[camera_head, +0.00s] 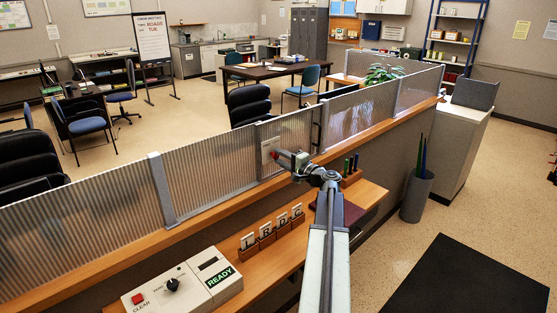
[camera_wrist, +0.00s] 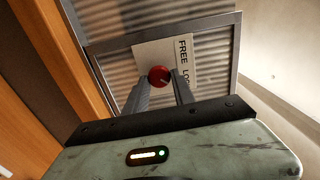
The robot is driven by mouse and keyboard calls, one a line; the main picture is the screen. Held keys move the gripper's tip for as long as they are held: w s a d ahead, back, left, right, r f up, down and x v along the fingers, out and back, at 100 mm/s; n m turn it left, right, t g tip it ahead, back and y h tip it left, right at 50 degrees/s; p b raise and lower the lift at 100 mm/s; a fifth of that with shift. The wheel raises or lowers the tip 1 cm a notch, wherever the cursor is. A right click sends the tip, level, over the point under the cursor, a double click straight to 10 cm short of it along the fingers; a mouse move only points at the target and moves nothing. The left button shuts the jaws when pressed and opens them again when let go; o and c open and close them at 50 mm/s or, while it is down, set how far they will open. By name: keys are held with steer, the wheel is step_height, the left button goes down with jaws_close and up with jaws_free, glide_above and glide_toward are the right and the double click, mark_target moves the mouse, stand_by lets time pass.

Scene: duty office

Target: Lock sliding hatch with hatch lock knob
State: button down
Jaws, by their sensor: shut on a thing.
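The hatch lock knob (camera_wrist: 159,76) is a small red round knob on a white plate (camera_wrist: 150,53) with the letters "FREE" and "LO", the rest hidden. The plate sits on the ribbed, metal-framed sliding hatch (camera_wrist: 110,25). My gripper (camera_wrist: 160,80) is shut on the knob, one finger on each side of it. In the head view my gripper (camera_head: 287,158) reaches the ribbed screen at the pale plate (camera_head: 268,150). The fingers hide part of the knob there. I cannot tell which way the knob is turned.
A wooden counter (camera_head: 262,266) below the screen bears a control box (camera_head: 182,284) reading "READY", lettered card holders (camera_head: 268,238) and a pen block (camera_head: 350,178). A grey bin (camera_head: 416,196) stands right. The floor around the dark mat (camera_head: 455,280) is clear.

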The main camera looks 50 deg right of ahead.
steer(key=shift+r, duration=0.1)
stand_by(0.3)
steer(key=c, duration=1.1)
jaws_free()
steer(key=shift+w, duration=0.1)
steer(key=s, duration=0.7)
steer(key=shift+s+a, duration=0.3)
steer(key=shift+s, duration=0.1)
